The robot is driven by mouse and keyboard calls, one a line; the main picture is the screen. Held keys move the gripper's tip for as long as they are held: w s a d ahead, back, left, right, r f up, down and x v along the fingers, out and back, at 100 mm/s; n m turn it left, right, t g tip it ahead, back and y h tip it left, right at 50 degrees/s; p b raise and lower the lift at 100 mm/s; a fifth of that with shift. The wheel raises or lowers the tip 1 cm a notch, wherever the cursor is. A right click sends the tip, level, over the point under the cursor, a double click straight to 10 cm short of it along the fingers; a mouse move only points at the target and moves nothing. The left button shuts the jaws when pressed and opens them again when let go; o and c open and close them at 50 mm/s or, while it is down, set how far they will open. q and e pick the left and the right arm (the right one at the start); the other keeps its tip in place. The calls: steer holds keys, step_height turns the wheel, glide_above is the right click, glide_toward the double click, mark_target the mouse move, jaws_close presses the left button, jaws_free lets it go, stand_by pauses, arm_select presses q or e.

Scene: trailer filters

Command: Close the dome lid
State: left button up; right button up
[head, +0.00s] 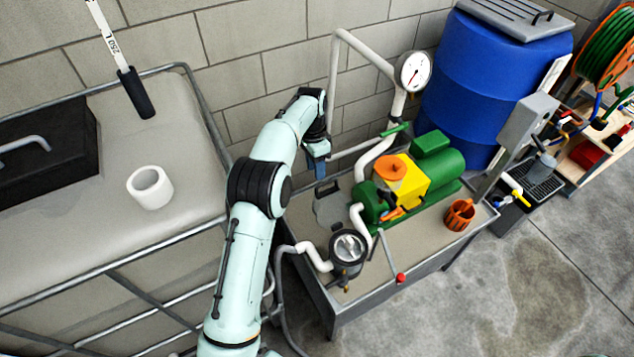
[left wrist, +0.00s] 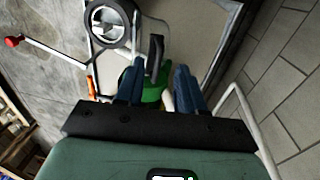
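The dome lid (head: 332,210) looks like a grey, see-through disc beside the round filter housing (head: 348,250), on the metal tray. The housing's top is uncovered and a metallic insert shows inside. In the left wrist view the lid's black handle (left wrist: 155,52) stands beside the housing's dark ring (left wrist: 110,22). My left gripper (head: 319,172) points down above the lid, its blue fingers apart. In the left wrist view the fingers (left wrist: 159,85) are open, with the handle ahead between their tips; I cannot tell whether they touch it. My right gripper is not in view.
A green pump (head: 435,165) with yellow and orange parts stands right of the lid. White pipes and a gauge (head: 415,71) rise behind. A red-knobbed lever (head: 400,278) lies near the tray's front. A caged tank (head: 100,235) stands at left; open floor lies at right.

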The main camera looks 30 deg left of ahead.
mark_target(318, 185)
arm_select(q)
steer(key=f, duration=0.5)
steer(key=shift+d+f+b, duration=0.3)
steer(key=shift+f+b, duration=0.05)
steer(key=shift+f, duration=0.05)
jaws_close()
